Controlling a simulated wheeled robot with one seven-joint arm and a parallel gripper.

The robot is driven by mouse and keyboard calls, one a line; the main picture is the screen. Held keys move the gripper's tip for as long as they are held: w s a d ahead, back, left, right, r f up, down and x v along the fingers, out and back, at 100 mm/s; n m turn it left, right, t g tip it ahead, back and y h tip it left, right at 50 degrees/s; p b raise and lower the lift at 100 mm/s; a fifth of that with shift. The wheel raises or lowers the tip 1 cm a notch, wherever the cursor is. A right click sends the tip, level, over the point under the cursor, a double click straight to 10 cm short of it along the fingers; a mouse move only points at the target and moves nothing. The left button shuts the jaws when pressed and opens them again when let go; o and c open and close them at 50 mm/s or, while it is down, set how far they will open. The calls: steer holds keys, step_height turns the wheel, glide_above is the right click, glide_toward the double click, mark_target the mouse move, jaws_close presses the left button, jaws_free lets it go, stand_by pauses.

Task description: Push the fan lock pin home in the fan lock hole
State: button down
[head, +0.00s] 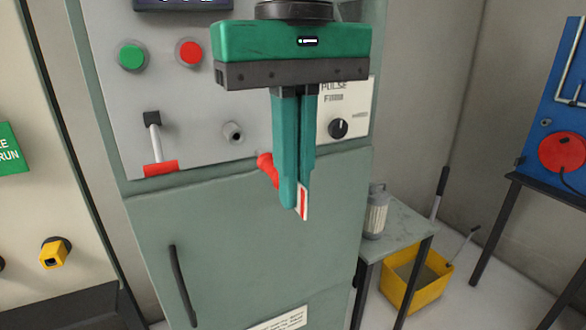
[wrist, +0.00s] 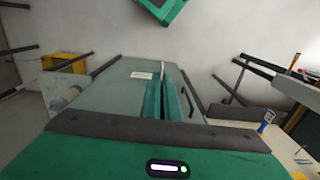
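My gripper (head: 298,206) points down in front of the grey-green cabinet, its two teal fingers close together with a narrow gap. The fingers also show in the wrist view (wrist: 166,92). A red-and-white striped piece (head: 303,203) shows at the fingertips; I cannot tell if they grip it. A red part (head: 267,168) shows just left of the fingers, partly hidden by them. I cannot tell whether either is the fan lock pin. A round metal fitting (head: 232,132) is on the panel, left of the fingers. I cannot tell if it is the fan lock hole.
The panel has a green button (head: 132,55), a red button (head: 190,52), a lever (head: 155,140) and a black knob (head: 338,128). A door handle (head: 182,285) sticks out below. A side table with a canister (head: 376,212) and a yellow bin (head: 418,275) stand right.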

mark_target(266, 157)
steer(key=shift+w+a, duration=1.6)
steer(key=shift+w, duration=0.25)
steer(key=shift+w+a, duration=0.15)
steer(key=shift+w, duration=0.1)
steer(key=shift+a, duration=0.1)
stand_by(0.6)
steer(key=shift+w+a+r, duration=0.1)
steer(key=shift+w+a, duration=0.3)
steer(key=shift+w, duration=0.25)
steer(key=shift+w+a+f, duration=0.1)
steer(key=shift+w+a, duration=0.25)
steer(key=shift+w, duration=0.3)
steer(key=shift+w+a+r, duration=0.1)
steer(key=shift+w+a, duration=0.3)
steer(key=shift+w, duration=0.25)
stand_by(0.3)
steer(key=c, duration=2)
jaws_free()
